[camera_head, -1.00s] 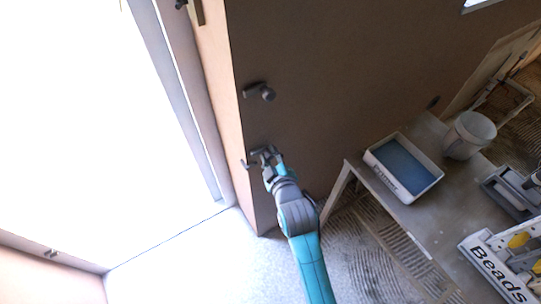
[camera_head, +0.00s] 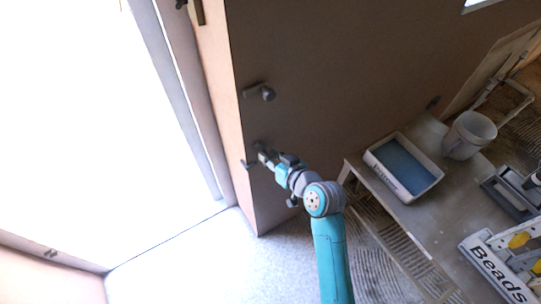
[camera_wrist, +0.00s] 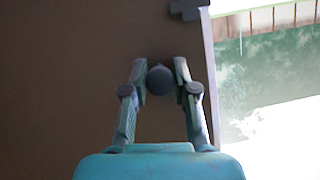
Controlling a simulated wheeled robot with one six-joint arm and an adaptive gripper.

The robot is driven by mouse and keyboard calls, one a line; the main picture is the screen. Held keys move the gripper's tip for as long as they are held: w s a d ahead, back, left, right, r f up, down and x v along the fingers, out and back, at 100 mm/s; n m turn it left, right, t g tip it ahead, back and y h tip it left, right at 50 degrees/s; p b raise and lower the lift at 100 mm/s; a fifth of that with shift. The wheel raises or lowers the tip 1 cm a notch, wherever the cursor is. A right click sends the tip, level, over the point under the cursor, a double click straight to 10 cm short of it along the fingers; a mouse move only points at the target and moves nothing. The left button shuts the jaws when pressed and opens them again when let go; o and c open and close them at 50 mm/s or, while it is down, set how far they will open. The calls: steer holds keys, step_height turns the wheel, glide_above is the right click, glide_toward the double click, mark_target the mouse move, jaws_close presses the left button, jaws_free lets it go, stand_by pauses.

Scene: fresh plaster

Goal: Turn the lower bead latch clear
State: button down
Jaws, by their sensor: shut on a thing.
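The lower bead latch (camera_head: 247,165) is a small dark latch at the edge of the brown wall, low on its left corner, in the head view. My gripper (camera_head: 263,157) is at this latch, reaching in from the right. In the wrist view, my gripper (camera_wrist: 160,74) has its two fingers on either side of a round grey knob (camera_wrist: 160,80), shut on it. The knob hides what lies behind it. In the head view the fingers partly cover the latch, so its exact angle is hard to tell.
An upper latch (camera_head: 259,92) sits on the same wall above. A bench (camera_head: 420,215) at right carries a blue-bottomed tray (camera_head: 405,167), a white bucket (camera_head: 468,135) and a "Beads" box (camera_head: 493,272). A bright opening lies left of the wall edge.

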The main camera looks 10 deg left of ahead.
steer(key=m+y, duration=0.1)
steer(key=m, duration=0.1)
steer(key=m+g+y, duration=0.1)
steer(key=m, duration=0.1)
steer(key=shift+m+g+y, duration=0.3)
steer(key=shift+y, duration=0.1)
stand_by(0.4)
steer(key=c, duration=0.9)
jaws_free()
steer(key=v, duration=1.2)
steer(key=shift+f, duration=0.1)
